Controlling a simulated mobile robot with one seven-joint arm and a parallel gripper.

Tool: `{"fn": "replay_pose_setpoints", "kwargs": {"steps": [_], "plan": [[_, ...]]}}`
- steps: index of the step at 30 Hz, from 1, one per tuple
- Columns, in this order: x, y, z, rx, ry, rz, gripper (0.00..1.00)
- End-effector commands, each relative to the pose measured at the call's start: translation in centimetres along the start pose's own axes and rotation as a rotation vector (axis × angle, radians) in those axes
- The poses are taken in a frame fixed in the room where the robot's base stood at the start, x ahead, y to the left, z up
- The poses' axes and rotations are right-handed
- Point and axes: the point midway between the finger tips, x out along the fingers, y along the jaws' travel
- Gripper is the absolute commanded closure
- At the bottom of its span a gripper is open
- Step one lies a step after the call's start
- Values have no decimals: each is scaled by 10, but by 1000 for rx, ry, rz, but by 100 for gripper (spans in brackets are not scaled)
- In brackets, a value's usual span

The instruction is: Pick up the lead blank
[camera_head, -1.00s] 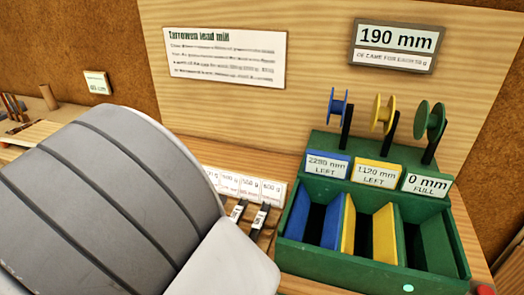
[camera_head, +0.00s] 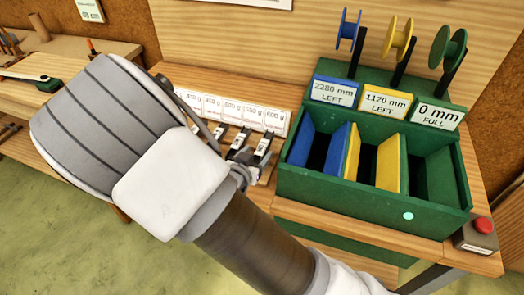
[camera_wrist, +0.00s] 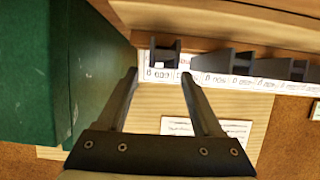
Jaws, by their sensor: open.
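Several dark lead blanks stand in a row in front of weight labels on the bench, left of the green box; one blank (camera_head: 263,146) is at the right end by the 600 g label. In the wrist view, which is upside down, a dark H-shaped blank end (camera_wrist: 165,50) shows just beyond and between my fingertips. Another blank (camera_wrist: 236,62) stands to its right. My gripper (camera_wrist: 159,76) is open with nothing between its fingers. In the head view my wrist and forearm hide much of the gripper and the bench before the blanks.
The green box (camera_head: 370,204) with blue and yellow dividers stands close beside my gripper; its wall (camera_wrist: 95,60) fills the left of the wrist view. Spools stand above it. A red button (camera_head: 483,226) is at the right edge. Another bench (camera_head: 70,65) is at the far left.

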Motion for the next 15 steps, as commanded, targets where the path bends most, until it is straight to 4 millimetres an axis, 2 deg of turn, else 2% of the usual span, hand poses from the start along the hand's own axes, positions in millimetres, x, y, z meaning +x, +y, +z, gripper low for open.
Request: {"fn": "replay_pose_setpoints", "kwargs": {"steps": [9,15], "plan": [[43,0,4,0,0,2,32],[52,0,2,1,0,0,32]]}}
